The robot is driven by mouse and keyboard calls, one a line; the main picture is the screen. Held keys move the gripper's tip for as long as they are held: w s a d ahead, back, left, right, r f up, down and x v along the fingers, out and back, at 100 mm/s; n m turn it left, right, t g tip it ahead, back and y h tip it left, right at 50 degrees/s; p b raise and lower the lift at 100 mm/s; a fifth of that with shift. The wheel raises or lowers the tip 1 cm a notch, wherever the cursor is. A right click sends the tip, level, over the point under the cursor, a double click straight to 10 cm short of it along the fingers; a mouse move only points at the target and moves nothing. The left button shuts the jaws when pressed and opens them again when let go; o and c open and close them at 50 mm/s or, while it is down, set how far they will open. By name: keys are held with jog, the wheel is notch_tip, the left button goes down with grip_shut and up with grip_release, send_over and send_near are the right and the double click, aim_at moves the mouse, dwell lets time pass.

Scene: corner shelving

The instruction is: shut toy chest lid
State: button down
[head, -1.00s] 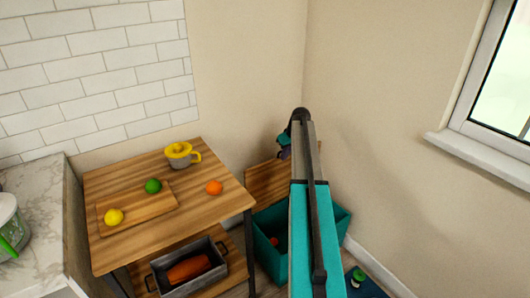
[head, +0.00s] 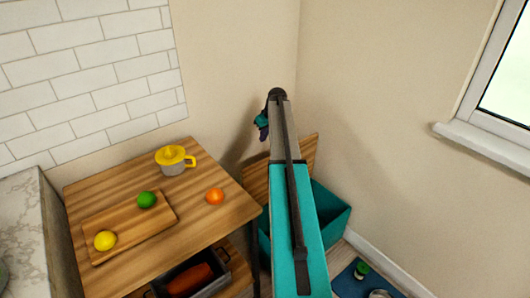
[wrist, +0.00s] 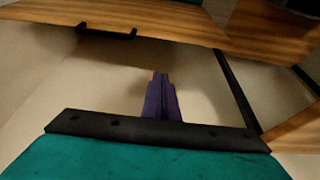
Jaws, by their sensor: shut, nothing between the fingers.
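The toy chest (head: 334,213) is a teal box on the floor in the corner, right of the wooden table. Its wooden lid (head: 307,153) stands raised at the back of the box, partly hidden behind my arm. My gripper (head: 262,124) is up near the wall, above and left of the lid's top edge in the head view. In the wrist view its purple fingers (wrist: 160,78) are together and empty, apart from any surface. A wooden panel with a dark handle (wrist: 106,32), probably the lid (wrist: 165,22), crosses the top of that view. My arm hides part of the chest.
The wooden table (head: 225,223) stands close left of the chest, with an orange (head: 215,196), a cutting board (head: 132,226) and a yellow-topped juicer (head: 174,160). A tray (head: 190,280) is on its lower shelf. A blue mat (head: 350,282) lies right of the chest.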

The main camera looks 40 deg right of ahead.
jog(key=shift+d+f, duration=0.15)
notch_tip(320, 180, down, 9)
jog(key=p, duration=0.2)
jog(key=shift+s, duration=0.35)
dwell(0.8)
jog(key=shift+f, duration=0.1)
dwell(0.4)
